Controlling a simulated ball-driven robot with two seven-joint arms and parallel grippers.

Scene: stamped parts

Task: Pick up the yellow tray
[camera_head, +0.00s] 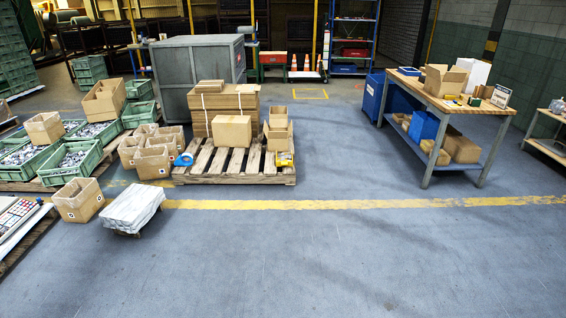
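A small yellow object (284,159) lies at the front right corner of the wooden pallet (236,176), right of a closed cardboard box. It is the clearest yellow item that could be the tray, but it is too small for me to be sure of its shape. Neither of my grippers shows in the head view.
The pallet also bears stacked cardboard (205,103), a closed box (231,131) and a blue tape dispenser (184,159). Open boxes (152,162) and green crates (70,162) crowd the left. A workbench (465,106) stands right. The floor (340,250) in front is clear.

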